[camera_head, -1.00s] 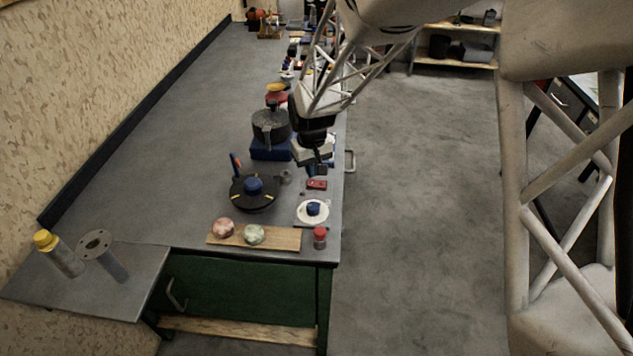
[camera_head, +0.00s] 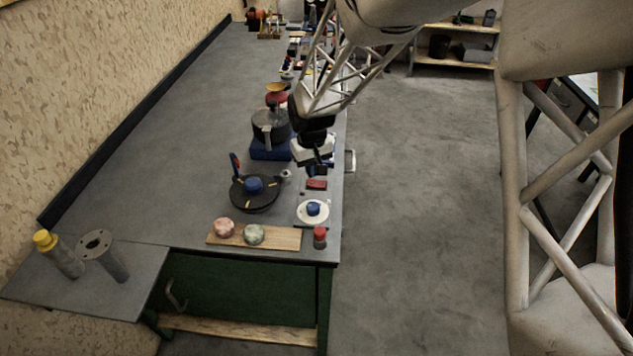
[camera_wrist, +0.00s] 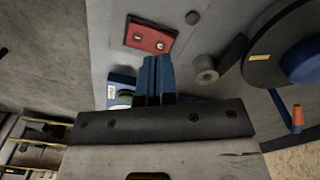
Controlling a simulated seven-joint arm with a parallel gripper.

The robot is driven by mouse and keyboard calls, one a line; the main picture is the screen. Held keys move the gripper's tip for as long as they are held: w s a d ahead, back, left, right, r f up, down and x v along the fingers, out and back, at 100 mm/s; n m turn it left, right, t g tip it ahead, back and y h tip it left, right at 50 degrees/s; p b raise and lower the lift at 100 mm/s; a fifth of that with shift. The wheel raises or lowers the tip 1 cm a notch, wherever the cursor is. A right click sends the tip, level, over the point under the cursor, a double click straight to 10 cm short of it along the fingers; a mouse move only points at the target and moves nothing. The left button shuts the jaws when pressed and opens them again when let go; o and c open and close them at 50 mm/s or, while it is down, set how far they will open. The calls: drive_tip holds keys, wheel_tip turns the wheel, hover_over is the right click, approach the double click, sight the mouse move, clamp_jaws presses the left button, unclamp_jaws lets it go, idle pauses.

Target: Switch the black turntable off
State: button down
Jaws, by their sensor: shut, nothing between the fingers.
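The black turntable (camera_head: 240,201) sits on the grey bench, with a blue knob-like piece (camera_head: 254,185) at its centre and yellow marks on its disc. It also shows at the upper right of the wrist view (camera_wrist: 262,70). A small red box (camera_head: 317,184) lies to its right; in the wrist view the red box (camera_wrist: 150,38) shows two small labelled spots on its top. My gripper (camera_head: 319,171) is just behind the red box in the head view. Its blue fingers (camera_wrist: 156,62) are shut and empty, with their tips close to the box's edge; contact cannot be told.
A small grey cylinder (camera_wrist: 205,68) stands between the box and turntable. A blue-and-orange handled piece (camera_head: 236,165) is by the disc. A white disc (camera_head: 313,219), a wooden board (camera_head: 280,238) with two balls and a red-capped jar (camera_head: 320,238) are nearer. A pot (camera_head: 268,130) stands behind.

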sight(312, 182)
drive_tip(key=shift+f, duration=1.5)
idle(1.4)
drive_tip(key=shift+r, duration=3.5)
